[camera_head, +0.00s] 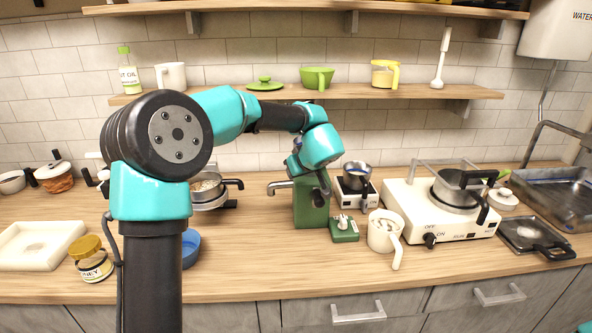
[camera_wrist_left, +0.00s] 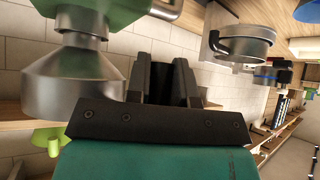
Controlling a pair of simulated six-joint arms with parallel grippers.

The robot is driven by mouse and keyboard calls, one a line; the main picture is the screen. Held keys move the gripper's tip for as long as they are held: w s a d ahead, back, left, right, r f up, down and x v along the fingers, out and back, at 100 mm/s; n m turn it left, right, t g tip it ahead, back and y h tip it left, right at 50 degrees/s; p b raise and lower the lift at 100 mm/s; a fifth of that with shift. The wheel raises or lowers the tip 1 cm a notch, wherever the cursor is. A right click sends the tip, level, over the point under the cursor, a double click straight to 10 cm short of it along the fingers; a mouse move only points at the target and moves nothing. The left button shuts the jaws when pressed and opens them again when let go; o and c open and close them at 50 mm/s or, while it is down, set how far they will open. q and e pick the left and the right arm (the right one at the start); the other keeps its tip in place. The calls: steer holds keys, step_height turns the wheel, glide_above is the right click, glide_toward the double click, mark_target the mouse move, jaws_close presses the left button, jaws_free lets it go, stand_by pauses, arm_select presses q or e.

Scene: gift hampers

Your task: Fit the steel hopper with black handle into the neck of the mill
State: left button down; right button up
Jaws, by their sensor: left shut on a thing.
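The green mill (camera_head: 310,209) stands upright on the counter, mid-picture in the head view. It shows at the top of the left wrist view (camera_wrist_left: 108,12), which is upside down. The steel hopper (camera_wrist_left: 72,82) flares from a narrow stem that lines up with the mill. Whether the stem is seated in the neck or just above it, I cannot tell. My left gripper (camera_wrist_left: 168,75) is shut beside the hopper, and the black handle is hidden between its dark fingers. In the head view my left arm and gripper cover most of the hopper. My right gripper is out of view.
Right of the mill are a small green block (camera_head: 343,234), a small steel pot (camera_head: 357,170) on a white base, a white mug (camera_head: 384,235) and a white stove (camera_head: 420,216). A pot (camera_head: 207,190) stands to its left. A shelf (camera_head: 400,91) runs behind.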

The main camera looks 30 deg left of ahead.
arm_select(q)
steer(key=shift+f, duration=0.4)
steer(key=c, duration=0.9)
jaws_free()
steer(key=v, duration=1.7)
steer(key=shift+d, duration=0.15)
